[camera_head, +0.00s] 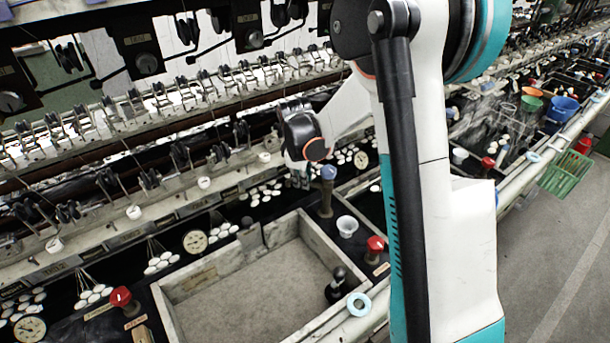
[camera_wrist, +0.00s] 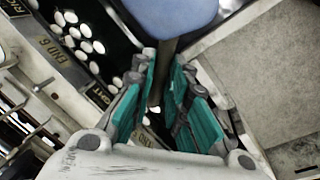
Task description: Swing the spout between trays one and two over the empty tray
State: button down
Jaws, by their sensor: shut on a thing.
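The blue-capped spout (camera_head: 327,190) stands upright, its brown stem at the far right corner of a large tray. In the wrist view its blue cap (camera_wrist: 172,14) fills the top middle, with the narrow stem below. My gripper (camera_head: 301,178) is at the stem from the left, partly hidden by my wrist. In the wrist view my gripper's teal fingers (camera_wrist: 163,72) lie on either side of the stem, shut on it. The empty tray (camera_head: 205,270) has pale walls and a bare grey floor; its wall also shows in the wrist view (camera_wrist: 222,92). The second tray is mostly hidden behind my arm.
White cocoons (camera_head: 160,262) lie in dark basins behind the tray. A white cup (camera_head: 347,226) and a red knob (camera_head: 375,244) stand right of it. A dark-topped post (camera_head: 338,283) is at its near right corner. A reeling rail (camera_head: 130,225) runs behind.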

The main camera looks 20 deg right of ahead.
jog(key=s+a+n+y+b, duration=0.1)
jog(key=s+n, duration=0.5)
jog(key=n, duration=0.4)
jog(key=shift+s+a+n+t+y, duration=0.15)
jog(key=shift+s+n+t+y, duration=0.15)
jog(key=shift+y, duration=0.1)
dwell(0.4)
jog(key=c, duration=1.6)
grip_release()
jog(key=shift+s, duration=0.1)
jog(key=shift+o, duration=0.2)
jog(key=shift+r, duration=0.1)
notch_tip(320, 180, up, 12)
jog(key=s, duration=0.2)
jog(key=shift+s+d+f, duration=0.15)
jog(key=shift+d+f, duration=0.05)
jog(key=shift+d, duration=0.05)
